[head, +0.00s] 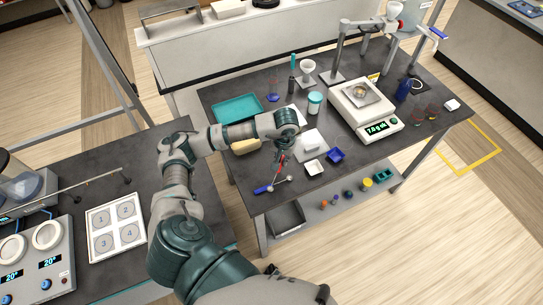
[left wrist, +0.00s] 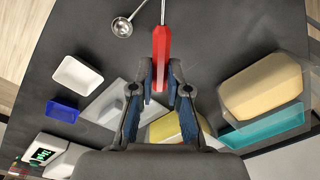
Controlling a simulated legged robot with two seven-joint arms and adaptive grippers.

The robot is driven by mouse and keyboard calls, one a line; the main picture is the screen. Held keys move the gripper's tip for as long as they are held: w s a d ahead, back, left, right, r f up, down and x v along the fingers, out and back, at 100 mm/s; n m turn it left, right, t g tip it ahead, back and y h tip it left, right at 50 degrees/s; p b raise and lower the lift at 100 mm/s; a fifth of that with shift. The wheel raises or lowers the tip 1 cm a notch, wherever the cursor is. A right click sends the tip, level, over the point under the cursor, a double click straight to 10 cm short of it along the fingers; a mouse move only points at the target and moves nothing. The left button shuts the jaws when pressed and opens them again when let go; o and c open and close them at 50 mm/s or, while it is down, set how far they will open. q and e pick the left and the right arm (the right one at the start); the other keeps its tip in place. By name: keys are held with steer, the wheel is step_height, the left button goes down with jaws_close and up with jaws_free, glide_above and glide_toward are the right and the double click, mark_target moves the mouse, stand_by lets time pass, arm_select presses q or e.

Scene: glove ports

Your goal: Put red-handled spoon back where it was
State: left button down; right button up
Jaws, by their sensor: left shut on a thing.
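The red-handled spoon shows its red handle (left wrist: 161,58) in the left wrist view, between my left fingertips, with a thin metal shaft running to the top edge. My left gripper (left wrist: 160,80) is shut on this handle. In the head view, my left gripper (head: 280,149) is over the near part of the dark bench (head: 238,188), with the red handle (head: 281,160) below it. The far end of the spoon is hard to make out there. A metal spoon bowl (left wrist: 122,27) shows in the left wrist view.
A white dish (head: 316,168) and a blue dish (head: 336,156) are right of the gripper. A beige block (head: 244,147) and teal tray (head: 237,108) lie left and behind. A balance (head: 364,107) stands further right. The bench's front edge is close.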

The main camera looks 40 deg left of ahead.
arm_select(q)
glide_above(270, 159)
steer(key=shift+s+f+p, duration=0.2)
steer(key=shift+f+p, duration=0.1)
steer(key=shift+f, duration=0.05)
steer(key=shift+a+f, duration=0.3)
steer(key=shift+f, duration=0.25)
steer(key=shift+d+f+p, duration=0.2)
steer(key=shift+f, duration=0.35)
steer(key=shift+d+f+p, duration=0.2)
steer(key=shift+f, duration=0.35)
steer(key=shift+d+f, duration=0.1)
steer(key=shift+d, duration=0.3)
steer(key=c, duration=1.2)
jaws_free()
steer(key=shift+o, duration=0.3)
steer(key=shift+a, duration=0.6)
steer(key=r, duration=0.3)
steer(key=shift+w+d+r+b, duration=0.1)
steer(key=shift+d+r+b, duration=0.15)
steer(key=shift+r+b, duration=0.15)
step_height(270, 159, up, 8)
steer(key=shift+d+b, duration=0.2)
steer(key=shift+b, duration=0.15)
arm_select(e)
steer(key=shift+s+a+r, duration=0.2)
steer(key=shift+s+a, duration=0.25)
steer(key=shift+a, duration=0.05)
